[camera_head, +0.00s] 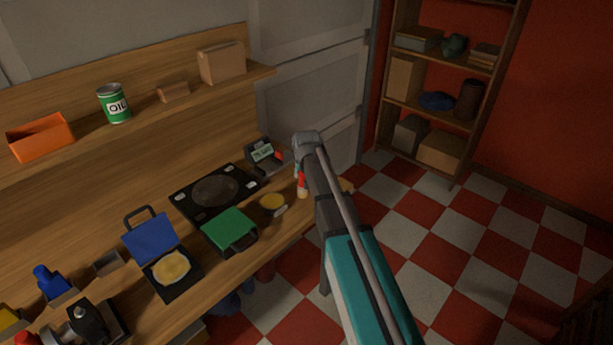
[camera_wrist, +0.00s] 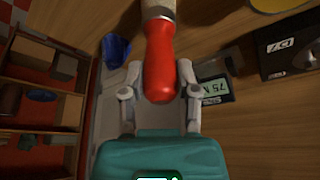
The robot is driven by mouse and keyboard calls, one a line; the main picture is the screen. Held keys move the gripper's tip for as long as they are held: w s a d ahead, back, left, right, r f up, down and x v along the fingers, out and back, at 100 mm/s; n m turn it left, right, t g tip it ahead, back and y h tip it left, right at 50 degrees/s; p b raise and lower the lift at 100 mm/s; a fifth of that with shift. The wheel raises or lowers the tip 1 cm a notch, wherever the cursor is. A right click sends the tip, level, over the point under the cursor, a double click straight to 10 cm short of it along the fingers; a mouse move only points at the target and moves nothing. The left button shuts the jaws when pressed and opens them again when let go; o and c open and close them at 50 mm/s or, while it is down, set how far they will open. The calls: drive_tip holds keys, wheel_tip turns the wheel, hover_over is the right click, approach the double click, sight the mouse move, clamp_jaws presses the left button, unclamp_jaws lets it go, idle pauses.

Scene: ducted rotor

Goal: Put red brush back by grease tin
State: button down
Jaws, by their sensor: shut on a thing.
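My gripper (camera_wrist: 160,78) is shut on the red handle of the brush (camera_wrist: 160,62), its two fingers on either side. The brush's pale upper part runs out of the top of the wrist view. In the head view the brush (camera_head: 302,181) hangs with its red handle up and pale end down, near the right end of the bench. My arm hides most of the gripper there. A round yellow-topped thing, likely the grease tin (camera_head: 273,202), sits on the bench just left of the brush. Its yellow edge shows at the top right of the wrist view (camera_wrist: 280,4).
A green case (camera_head: 229,229) and a black plate device (camera_head: 214,190) lie left of the yellow thing. A device with a display (camera_head: 262,153) stands behind. An open blue-lidded box (camera_head: 152,236) is farther left. A shelf (camera_head: 150,100) runs above the bench.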

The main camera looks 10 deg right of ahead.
drive_tip(key=shift+f, duration=0.2)
drive_tip(key=shift+c, duration=1.8)
unclamp_jaws()
drive_tip(key=shift+r, duration=0.25)
drive_tip(key=p+v, duration=1.1)
drive_tip(key=v, duration=0.1)
drive_tip(key=s+d+f+g, duration=0.1)
drive_tip(key=s+g, duration=0.3)
drive_tip(key=s, duration=2)
drive_tip(key=shift+d+f+g, duration=0.15)
drive_tip(key=shift+f+g, duration=0.05)
drive_tip(key=shift+g, duration=0.1)
drive_tip(key=shift+s, duration=0.1)
